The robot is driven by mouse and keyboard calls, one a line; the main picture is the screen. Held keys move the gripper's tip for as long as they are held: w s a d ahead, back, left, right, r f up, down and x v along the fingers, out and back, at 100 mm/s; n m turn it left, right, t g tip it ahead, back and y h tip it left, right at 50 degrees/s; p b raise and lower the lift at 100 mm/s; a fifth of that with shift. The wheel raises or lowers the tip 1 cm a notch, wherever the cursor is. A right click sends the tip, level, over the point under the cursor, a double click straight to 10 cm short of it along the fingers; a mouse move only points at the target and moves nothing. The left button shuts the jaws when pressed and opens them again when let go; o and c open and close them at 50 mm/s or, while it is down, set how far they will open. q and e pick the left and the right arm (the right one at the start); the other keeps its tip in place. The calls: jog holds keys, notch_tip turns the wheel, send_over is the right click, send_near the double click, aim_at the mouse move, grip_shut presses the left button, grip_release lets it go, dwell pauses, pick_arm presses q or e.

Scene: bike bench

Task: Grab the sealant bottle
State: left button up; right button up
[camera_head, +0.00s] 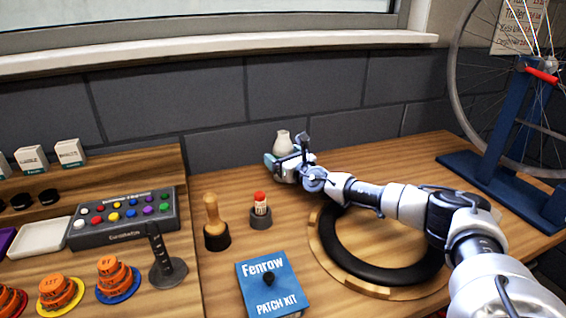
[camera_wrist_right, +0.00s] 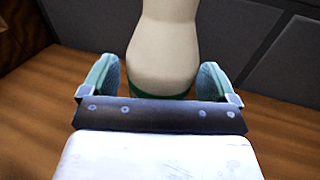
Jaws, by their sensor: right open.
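The sealant bottle (camera_head: 283,140) is a cream-white bottle standing near the back wall, partly hidden by my right gripper. In the right wrist view the bottle (camera_wrist_right: 165,50) is upright, with a green band at its base; its top is out of frame. My right gripper (camera_head: 285,165) reaches it from the front. In the wrist view its two green fingers (camera_wrist_right: 160,80) are open, one on each side of the bottle's lower part, with visible gaps. My left gripper is not in view.
A small red-capped bottle in a holder (camera_head: 261,211), a wooden-handled tool (camera_head: 214,222) and a blue patch kit (camera_head: 272,284) stand left of my arm. A black tyre ring (camera_head: 345,262) lies under it. A blue wheel stand (camera_head: 503,140) is at right.

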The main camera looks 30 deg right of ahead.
jog(key=shift+w, duration=0.35)
jog(key=shift+r, duration=0.1)
jog(key=c, duration=1.1)
jog(key=shift+r, duration=0.15)
